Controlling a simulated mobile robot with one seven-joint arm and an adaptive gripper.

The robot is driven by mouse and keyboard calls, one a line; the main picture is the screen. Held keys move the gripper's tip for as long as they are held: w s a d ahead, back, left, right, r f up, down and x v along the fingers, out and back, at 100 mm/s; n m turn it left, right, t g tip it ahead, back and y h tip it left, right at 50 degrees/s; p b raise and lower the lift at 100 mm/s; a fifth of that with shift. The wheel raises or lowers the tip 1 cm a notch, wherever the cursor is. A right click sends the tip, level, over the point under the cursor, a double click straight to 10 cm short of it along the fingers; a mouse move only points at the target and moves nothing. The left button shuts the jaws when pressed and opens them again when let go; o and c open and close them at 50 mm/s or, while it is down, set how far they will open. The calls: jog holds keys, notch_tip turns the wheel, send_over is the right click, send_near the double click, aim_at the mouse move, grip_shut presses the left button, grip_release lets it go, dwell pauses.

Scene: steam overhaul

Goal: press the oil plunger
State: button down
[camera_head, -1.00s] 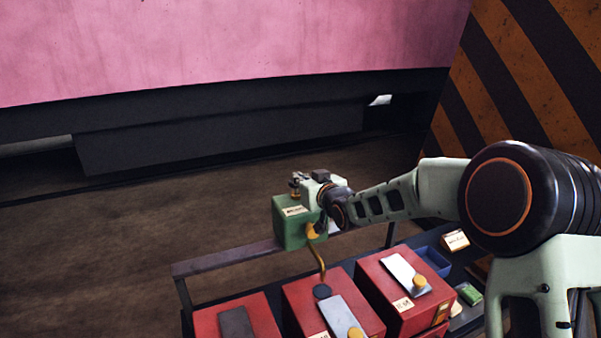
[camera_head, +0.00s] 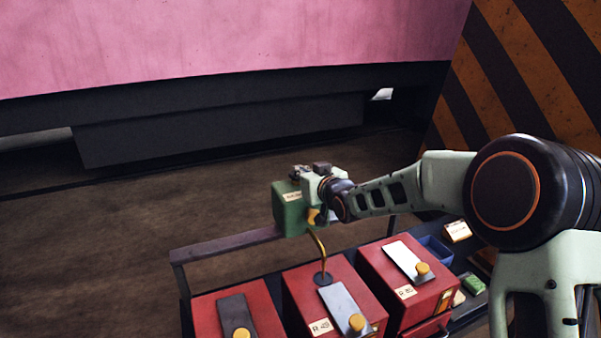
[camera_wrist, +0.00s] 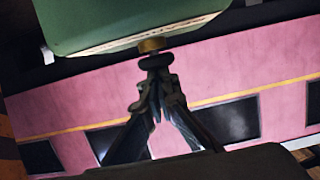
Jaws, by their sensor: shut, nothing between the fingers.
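The oil can is a green box (camera_head: 288,211) with a pale label, standing behind the red boxes in the head view. A yellow round part (camera_head: 316,216) and a curved brass spout (camera_head: 320,244) show at its front. In the wrist view the green body (camera_wrist: 125,22) fills the top, and a brass knob (camera_wrist: 151,45), apparently the plunger, sticks out from it. My gripper (camera_wrist: 157,82) is shut and empty, its fingertips at the dark round piece (camera_wrist: 156,62) by the knob. I cannot tell whether they touch. In the head view my wrist hides part of the can's top.
Three red boxes with plates and yellow knobs stand in front, including a middle one (camera_head: 300,292) and a right one (camera_head: 440,290). A blue tray (camera_head: 435,251) and a small green item (camera_head: 473,284) lie at right. A dark rail (camera_head: 225,245) runs at left.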

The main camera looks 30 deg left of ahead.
jog(key=shift+f, duration=0.3)
jog(key=shift+r, duration=0.3)
jog(key=r, duration=0.4)
jog(key=shift+s+d+p, duration=0.2)
jog(key=shift+d+p, duration=0.2)
jog(key=b+v, duration=0.1)
jog(key=v, duration=0.8)
jog(key=shift+r, duration=0.15)
jog(key=shift+s, duration=0.1)
